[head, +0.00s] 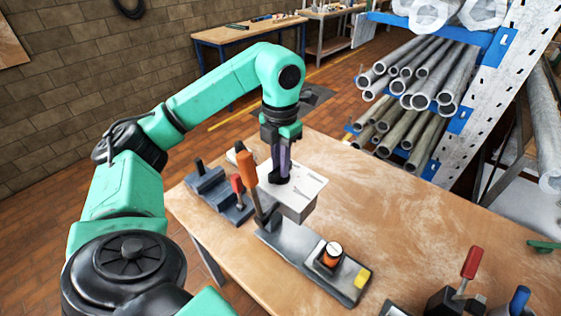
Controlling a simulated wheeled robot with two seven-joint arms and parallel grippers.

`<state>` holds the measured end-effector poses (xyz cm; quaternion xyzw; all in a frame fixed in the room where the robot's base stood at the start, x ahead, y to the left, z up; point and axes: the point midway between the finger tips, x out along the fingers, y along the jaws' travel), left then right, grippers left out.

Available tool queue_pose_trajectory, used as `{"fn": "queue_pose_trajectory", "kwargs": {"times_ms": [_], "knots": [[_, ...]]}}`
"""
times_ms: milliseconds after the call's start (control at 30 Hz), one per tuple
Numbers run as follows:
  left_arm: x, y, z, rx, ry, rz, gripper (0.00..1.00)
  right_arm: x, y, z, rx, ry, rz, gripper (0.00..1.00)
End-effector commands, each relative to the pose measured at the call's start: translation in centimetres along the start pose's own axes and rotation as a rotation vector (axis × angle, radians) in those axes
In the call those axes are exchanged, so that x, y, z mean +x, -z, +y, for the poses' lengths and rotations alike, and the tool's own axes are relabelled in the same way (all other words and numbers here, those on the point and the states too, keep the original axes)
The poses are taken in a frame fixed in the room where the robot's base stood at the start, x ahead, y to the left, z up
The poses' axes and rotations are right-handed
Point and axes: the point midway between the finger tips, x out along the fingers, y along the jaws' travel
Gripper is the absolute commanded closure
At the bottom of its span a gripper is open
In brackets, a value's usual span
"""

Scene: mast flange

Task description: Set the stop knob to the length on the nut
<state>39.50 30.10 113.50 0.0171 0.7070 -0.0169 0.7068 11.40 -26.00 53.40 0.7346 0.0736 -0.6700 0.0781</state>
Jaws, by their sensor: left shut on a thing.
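My left gripper (283,168) points down over the wooden table, its jaws shut on a dark part (280,179) at the white-topped block. The jaws cover most of this part, so I cannot tell what it is. The white-topped block (306,190) has small dark markings too fine to read. A long grey base (296,257) runs forward from the block. On it stands an orange knob with a white top (333,250), apart from my gripper, perhaps the stop knob. I cannot make out a nut or any length mark. My right gripper is out of view.
An orange-handled lever (247,168) stands close left of my gripper. Beside it is a grey fixture (212,188) with a red-handled lever (237,184). A red-handled clamp (471,263) stands front right. The table's right middle (425,215) is clear. A pipe rack (415,90) rises behind.

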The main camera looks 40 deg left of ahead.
Motion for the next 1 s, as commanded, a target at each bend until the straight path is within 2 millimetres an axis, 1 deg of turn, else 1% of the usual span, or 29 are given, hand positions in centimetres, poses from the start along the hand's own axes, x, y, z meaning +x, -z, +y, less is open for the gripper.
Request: {"fn": "queue_pose_trajectory", "kwargs": {"times_ms": [233,700,733,800,1000], "knots": [[-0.02,0.0,-0.01,-0.072,0.0,0.0,1.0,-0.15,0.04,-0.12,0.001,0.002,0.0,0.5],[0.01,-0.01,0.0,-0.087,0.0,0.0,1.0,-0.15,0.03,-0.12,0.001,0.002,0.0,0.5],[0.01,-0.01,0.0,-0.087,0.0,0.0,0.75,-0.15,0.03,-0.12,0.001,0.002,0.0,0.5],[0.01,-0.02,0.0,-0.087,0.0,0.0,0.53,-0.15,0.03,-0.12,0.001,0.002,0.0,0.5],[0.01,-0.01,0.0,-0.086,0.0,0.0,0.53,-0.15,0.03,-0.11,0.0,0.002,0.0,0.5]]}}
